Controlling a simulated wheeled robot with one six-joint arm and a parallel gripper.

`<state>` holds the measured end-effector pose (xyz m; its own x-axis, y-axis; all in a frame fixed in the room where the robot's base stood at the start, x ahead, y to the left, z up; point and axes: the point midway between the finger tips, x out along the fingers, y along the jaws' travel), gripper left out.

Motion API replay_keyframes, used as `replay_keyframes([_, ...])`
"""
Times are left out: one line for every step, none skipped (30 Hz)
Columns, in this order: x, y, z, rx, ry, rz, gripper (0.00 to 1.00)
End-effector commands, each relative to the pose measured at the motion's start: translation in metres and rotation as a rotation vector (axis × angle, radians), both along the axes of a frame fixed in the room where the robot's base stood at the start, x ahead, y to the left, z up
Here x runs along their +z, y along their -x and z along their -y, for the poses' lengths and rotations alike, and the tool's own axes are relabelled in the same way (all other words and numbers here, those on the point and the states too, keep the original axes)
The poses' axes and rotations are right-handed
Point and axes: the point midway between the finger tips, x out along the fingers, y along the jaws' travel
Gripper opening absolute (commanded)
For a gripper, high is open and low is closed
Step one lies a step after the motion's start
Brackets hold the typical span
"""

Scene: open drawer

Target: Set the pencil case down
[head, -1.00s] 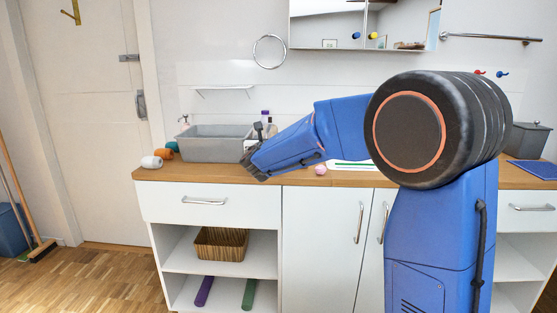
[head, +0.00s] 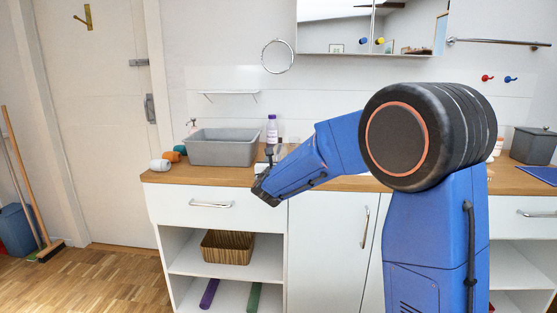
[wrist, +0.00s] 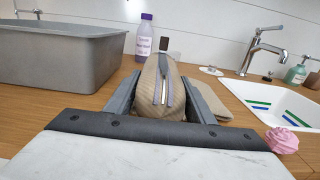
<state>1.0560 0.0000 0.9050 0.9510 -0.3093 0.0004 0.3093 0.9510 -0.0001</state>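The pencil case (wrist: 160,88) is beige and ribbed, with a grey zip strip, and shows in the wrist view. My gripper (wrist: 164,92) has one dark finger along each side of it and is shut on it. The case stands upright between the fingers, over the wooden counter (wrist: 55,103). I cannot tell whether its underside touches the counter. In the head view my gripper (head: 265,190) is at the counter's front edge, above the drawer front, and the case cannot be made out there.
A grey basin (wrist: 60,55) stands at the left, with a purple-capped bottle (wrist: 144,38) behind. A folded beige cloth (wrist: 206,103) lies right of the case. A white sink (wrist: 275,105) and a pink swirl-shaped thing (wrist: 282,141) are further right. Counter shows bare beside the basin.

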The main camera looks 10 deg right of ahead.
Motion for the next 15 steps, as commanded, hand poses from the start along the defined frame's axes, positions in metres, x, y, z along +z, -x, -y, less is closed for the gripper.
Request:
replay_keyframes([-0.0002,0.0000,0.0000,0.000,0.000,-0.001,0.60])
replay_keyframes([-0.0002,0.0000,0.0000,0.000,0.000,-0.001,0.67])
replay_keyframes([-0.0001,0.0000,0.0000,0.000,0.000,-0.001,0.67])
replay_keyframes([-0.0001,0.0000,0.0000,0.000,0.000,-0.001,0.67])
replay_keyframes([-0.0001,0.0000,0.0000,0.000,0.000,-0.001,0.67])
replay_keyframes([-0.0001,0.0000,0.0000,0.000,0.000,-0.001,0.67])
replay_keyframes([-0.0001,0.0000,-0.0001,0.000,0.000,-0.001,0.67])
replay_keyframes([0.0000,0.0000,0.0000,0.000,0.000,-0.001,0.67])
replay_keyframes([0.0000,0.0000,0.0000,0.000,0.000,-0.001,0.67])
replay_keyframes([0.0002,0.0000,0.0000,0.000,0.000,-0.001,0.67])
replay_keyframes([0.0006,0.0000,0.0000,0.000,0.000,-0.001,0.67])
replay_keyframes([0.0020,0.0000,-0.0001,0.000,-0.001,0.000,0.67])
replay_keyframes([0.0036,0.0001,-0.0001,0.001,-0.001,0.000,0.67])
replay_keyframes([0.0032,0.0023,-0.0011,0.001,-0.001,0.000,0.67])
replay_keyframes([0.0031,0.0060,-0.0024,0.002,0.000,0.000,0.67])
